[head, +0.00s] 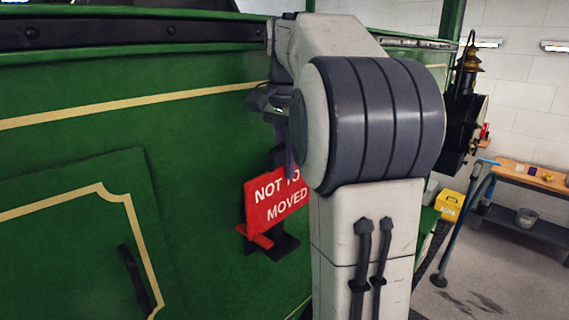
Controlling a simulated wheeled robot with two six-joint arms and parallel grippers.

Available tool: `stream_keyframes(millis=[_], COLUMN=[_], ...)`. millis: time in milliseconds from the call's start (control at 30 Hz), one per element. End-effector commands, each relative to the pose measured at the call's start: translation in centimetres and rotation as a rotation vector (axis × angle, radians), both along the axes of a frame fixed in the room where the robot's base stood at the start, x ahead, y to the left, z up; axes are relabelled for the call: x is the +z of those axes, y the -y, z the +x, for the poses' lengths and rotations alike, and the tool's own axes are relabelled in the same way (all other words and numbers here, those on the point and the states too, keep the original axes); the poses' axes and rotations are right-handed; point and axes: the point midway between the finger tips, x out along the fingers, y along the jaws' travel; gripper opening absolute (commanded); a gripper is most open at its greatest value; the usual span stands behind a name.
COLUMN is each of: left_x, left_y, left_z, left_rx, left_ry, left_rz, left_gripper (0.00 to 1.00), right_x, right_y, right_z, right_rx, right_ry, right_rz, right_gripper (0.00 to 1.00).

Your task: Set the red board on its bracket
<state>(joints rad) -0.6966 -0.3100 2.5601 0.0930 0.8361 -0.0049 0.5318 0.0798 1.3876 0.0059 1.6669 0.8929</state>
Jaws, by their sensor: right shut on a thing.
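The red board (266,207) with white lettering, "NOT TO" and "MOVED" showing, stands roughly upright against the green side of the tram. Its right part is hidden behind my right arm. My right gripper (284,158) reaches down from above and is shut on the red board near its top edge; the fingertips are partly hidden by my arm. The dark bracket (284,248) sits directly under the board, with a red strip (255,236) at its left front. I cannot tell whether the board's lower edge touches the bracket. My left gripper is out of view.
The green tram side (90,140) fills the left, with a panel and a dark handle (135,279). A black lamp (464,105) is at the right. Beyond are a yellow box (449,206), a workbench (545,183) and open floor.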

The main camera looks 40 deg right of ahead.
Motion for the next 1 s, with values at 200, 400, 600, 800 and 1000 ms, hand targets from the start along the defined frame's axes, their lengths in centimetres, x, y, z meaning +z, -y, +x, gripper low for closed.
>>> stream_keyframes(millis=[200, 400, 600, 800, 1000], left_x=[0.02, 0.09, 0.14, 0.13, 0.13], left_y=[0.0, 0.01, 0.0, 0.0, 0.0], left_z=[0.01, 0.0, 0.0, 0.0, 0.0], left_rx=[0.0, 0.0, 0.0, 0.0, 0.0], left_ry=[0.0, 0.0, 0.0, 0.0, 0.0], left_rz=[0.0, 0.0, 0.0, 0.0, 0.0], left_gripper=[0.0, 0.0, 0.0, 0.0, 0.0], right_x=[0.07, 0.03, -0.06, -0.07, -0.07], right_y=[-0.08, -0.31, -0.55, -0.54, -0.53], right_z=[0.05, 0.06, 0.07, 0.07, 0.06], right_rx=[0.001, 0.003, 0.002, 0.002, 0.001], right_ry=[0.001, 0.001, 0.001, 0.001, 0.001], right_rz=[-0.001, -0.001, -0.001, -0.001, -0.001], right_gripper=[0.0, 0.0, 0.0, 0.0, 0.0])
